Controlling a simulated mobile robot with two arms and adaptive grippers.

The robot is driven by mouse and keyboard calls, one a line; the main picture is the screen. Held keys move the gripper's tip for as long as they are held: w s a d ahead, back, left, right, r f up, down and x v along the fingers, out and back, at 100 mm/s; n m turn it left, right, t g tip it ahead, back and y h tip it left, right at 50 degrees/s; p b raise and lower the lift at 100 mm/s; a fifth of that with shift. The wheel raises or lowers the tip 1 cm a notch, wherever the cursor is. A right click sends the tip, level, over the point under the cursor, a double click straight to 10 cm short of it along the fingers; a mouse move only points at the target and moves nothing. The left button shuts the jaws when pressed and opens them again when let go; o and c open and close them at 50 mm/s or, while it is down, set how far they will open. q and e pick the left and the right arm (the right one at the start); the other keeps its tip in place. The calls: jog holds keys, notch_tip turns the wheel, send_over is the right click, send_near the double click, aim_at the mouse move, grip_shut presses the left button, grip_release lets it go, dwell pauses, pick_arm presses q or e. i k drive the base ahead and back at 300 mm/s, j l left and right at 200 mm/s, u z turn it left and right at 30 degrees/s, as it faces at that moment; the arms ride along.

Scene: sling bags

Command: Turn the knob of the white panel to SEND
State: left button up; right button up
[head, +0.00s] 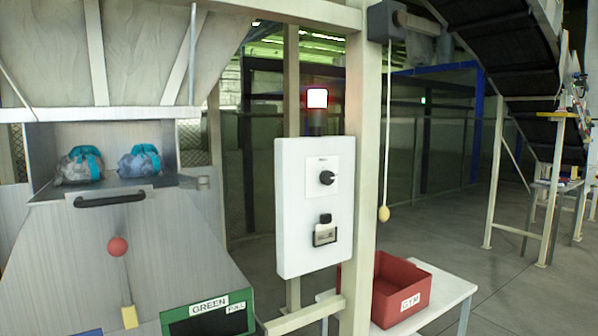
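The white panel (295,230) is fixed to the upright beige posts in the middle of the head view. Its black knob (327,178) sits on a lighter plate in the upper half, with small markings that are too small to read. I cannot tell which position the knob points to. A second dark fitting (325,232) with a small label sits lower on the panel. Neither of my grippers shows in this view.
A lit red-and-white lamp (317,98) stands above the panel. A pull cord with a yellow knob (384,213) hangs to its right. A red GYM bin (415,278) stands on a white table. Left are a metal chute with two bags (80,165) and a red-ball lever (118,246).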

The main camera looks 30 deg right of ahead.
aim_at(326, 178)
jog(key=i+z, duration=0.25)
jog(key=z, duration=0.15)
jog(key=i+j+z, duration=0.2)
jog(key=z, duration=0.25)
jog(key=i+j+z, duration=0.2)
jog(key=z, duration=0.2)
